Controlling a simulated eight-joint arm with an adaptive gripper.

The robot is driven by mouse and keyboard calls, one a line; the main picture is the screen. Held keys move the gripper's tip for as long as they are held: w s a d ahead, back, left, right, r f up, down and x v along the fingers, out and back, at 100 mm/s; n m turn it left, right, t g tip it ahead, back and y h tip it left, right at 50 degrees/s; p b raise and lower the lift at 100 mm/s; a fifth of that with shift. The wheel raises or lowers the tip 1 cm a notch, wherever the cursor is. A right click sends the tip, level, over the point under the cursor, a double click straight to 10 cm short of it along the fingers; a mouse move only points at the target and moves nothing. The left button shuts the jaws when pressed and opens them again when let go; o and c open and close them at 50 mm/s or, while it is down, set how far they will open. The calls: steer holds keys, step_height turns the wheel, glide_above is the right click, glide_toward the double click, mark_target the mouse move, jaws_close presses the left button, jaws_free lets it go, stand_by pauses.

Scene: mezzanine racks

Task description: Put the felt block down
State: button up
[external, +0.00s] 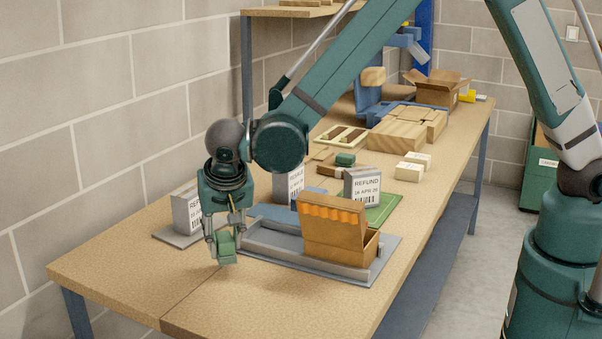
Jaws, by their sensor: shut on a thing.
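My gripper (223,240) points down over the near left part of the table. It is shut on a small green block (225,250), the felt block, with a finger on each side. The block is just left of the grey tray (290,259). I cannot tell whether its underside touches the wooden tabletop (150,268) or hangs a little above it.
An open brown box (340,236) with an orange edge stands on the grey tray. Grey label stands reading REFUND (363,186) and another (186,212) are close by. A second green block (345,159) and wooden blocks (397,135) lie farther back. The near tabletop is clear.

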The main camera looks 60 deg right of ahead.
mark_target(225, 251)
steer(key=shift+f, duration=1.65)
steer(key=shift+f, duration=0.2)
steer(key=o, duration=0.9)
steer(key=shift+r, duration=0.25)
steer(key=shift+v, duration=5.95)
